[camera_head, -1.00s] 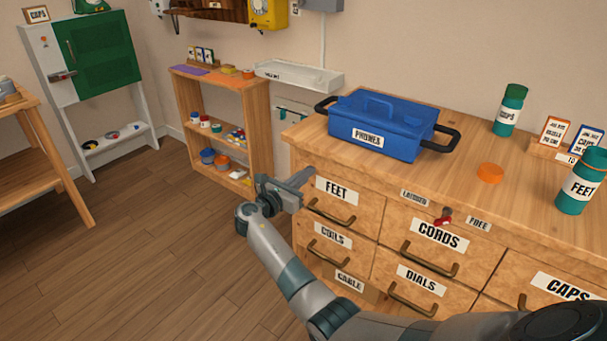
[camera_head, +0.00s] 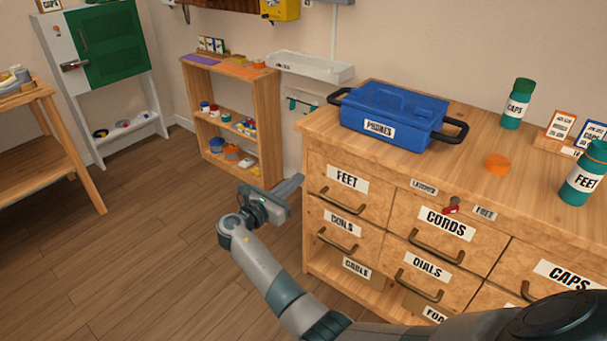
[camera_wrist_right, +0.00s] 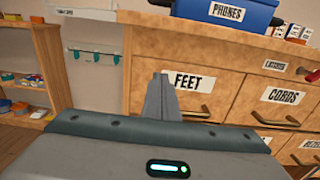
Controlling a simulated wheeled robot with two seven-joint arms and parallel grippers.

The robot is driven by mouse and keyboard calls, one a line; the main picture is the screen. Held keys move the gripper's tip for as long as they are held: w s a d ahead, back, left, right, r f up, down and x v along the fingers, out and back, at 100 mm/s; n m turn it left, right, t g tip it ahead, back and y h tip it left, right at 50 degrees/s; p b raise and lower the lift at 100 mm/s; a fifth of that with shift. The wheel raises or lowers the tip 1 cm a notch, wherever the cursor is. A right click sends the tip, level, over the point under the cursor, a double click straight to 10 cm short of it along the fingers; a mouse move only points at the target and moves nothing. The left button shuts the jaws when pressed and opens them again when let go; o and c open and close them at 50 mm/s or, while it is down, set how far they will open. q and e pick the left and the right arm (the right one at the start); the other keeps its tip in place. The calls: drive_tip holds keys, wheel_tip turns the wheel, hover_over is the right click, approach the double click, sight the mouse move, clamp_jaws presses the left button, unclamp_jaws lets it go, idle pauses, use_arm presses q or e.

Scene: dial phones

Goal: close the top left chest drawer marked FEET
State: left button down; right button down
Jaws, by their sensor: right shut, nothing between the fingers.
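The wooden chest's FEET drawer (camera_head: 345,195) is at the top left of the chest front, with a white FEET label and a brass handle. Its front looks about level with the CORDS drawer (camera_head: 441,230) beside it, with no clear gap. My right gripper (camera_head: 296,183) is shut and empty, a little left of the chest's front corner and apart from the drawer. My left gripper is out of view.
A blue PHONES box (camera_head: 395,118) stands on the chest top (camera_head: 465,140), with an orange lid (camera_head: 497,163) and green jars near it. A low shelf (camera_head: 266,115) stands behind left. The wooden floor (camera_head: 150,240) left of the chest is clear.

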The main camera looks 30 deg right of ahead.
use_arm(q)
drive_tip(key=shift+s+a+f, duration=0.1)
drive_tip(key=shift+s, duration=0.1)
use_arm(e)
drive_tip(key=shift+v, duration=1.05)
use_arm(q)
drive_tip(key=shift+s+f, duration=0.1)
use_arm(e)
drive_tip(key=shift+f, duration=0.1)
